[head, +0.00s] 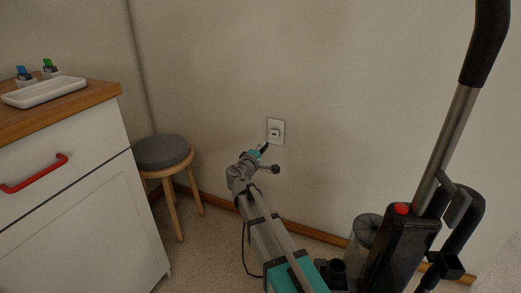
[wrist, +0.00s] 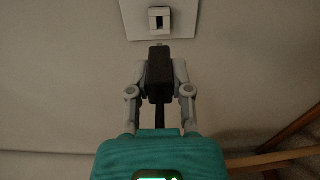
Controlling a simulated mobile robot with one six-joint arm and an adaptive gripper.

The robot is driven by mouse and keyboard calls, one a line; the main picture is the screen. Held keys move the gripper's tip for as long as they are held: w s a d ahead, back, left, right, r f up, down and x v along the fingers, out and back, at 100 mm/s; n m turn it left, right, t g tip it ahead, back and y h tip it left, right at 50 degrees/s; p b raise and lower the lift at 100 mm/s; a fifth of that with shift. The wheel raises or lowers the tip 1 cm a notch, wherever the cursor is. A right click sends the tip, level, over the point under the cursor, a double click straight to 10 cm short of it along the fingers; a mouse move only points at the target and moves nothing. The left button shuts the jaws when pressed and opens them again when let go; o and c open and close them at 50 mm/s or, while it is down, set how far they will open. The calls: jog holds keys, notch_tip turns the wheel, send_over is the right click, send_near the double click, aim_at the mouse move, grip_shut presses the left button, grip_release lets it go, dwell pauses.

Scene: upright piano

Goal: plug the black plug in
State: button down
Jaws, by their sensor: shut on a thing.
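The black plug (wrist: 159,75) is held between the two grey fingers of my gripper (wrist: 159,80) in the wrist view. Its metal tip points toward the wall outlet (wrist: 160,20) and is a little short of it. In the head view the outlet (head: 276,132) is a white plate with a dark socket on the wall. My gripper (head: 260,151) with the black plug (head: 264,147) is just below and left of that plate. A thin black cord (head: 244,250) hangs beside my arm.
A stool (head: 163,152) with a grey seat stands left of my arm. A white cabinet (head: 75,200) with a red handle carries a white tray (head: 45,91) at far left. An upright vacuum cleaner (head: 405,240) stands at right. The wall around the outlet is clear.

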jog(key=shift+w, duration=0.15)
jog(key=shift+x, duration=2.55)
jog(key=shift+x, duration=1.35)
dwell(2.5)
jog(key=shift+c, duration=2.3)
grip_release()
